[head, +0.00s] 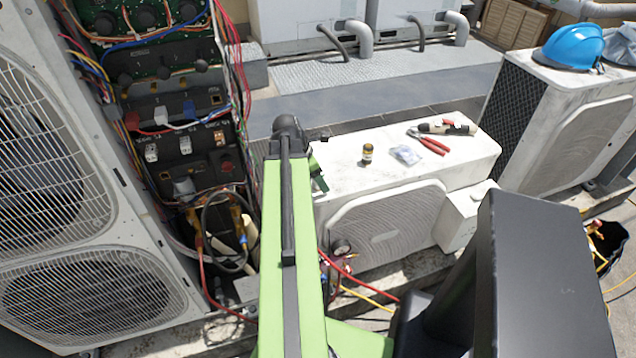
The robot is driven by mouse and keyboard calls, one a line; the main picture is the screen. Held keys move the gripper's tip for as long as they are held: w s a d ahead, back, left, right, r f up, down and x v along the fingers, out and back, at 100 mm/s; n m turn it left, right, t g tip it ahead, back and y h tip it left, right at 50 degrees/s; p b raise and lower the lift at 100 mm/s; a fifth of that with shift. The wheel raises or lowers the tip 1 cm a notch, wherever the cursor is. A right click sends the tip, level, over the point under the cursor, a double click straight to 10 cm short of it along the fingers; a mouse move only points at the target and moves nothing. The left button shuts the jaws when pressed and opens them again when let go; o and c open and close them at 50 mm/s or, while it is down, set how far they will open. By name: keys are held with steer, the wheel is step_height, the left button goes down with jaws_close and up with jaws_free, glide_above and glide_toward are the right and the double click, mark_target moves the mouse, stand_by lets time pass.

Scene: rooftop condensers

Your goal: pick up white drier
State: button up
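A pale, cream-white cylinder with dark parts (455,129) lies on its side on top of the low white condenser (345,178), near its far right corner. It looks like the white drier, though it is small here. Red-handled pliers (432,144) lie just in front of it, very close; I cannot tell if they touch. My green arm rises in the middle of the view, left of these things. Its upper end stands beside the condenser's left end, well apart from the cylinder.
A small amber bottle (367,153) and a clear bag (406,155) share the condenser top. An open electrical panel with loose wires (190,120) stands left. A blue hard hat (573,46) sits on another condenser at right. An open tool bag (606,245) is at the right edge.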

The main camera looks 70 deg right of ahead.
jaws_close()
stand_by(0.3)
steer(key=shift+r, duration=0.1)
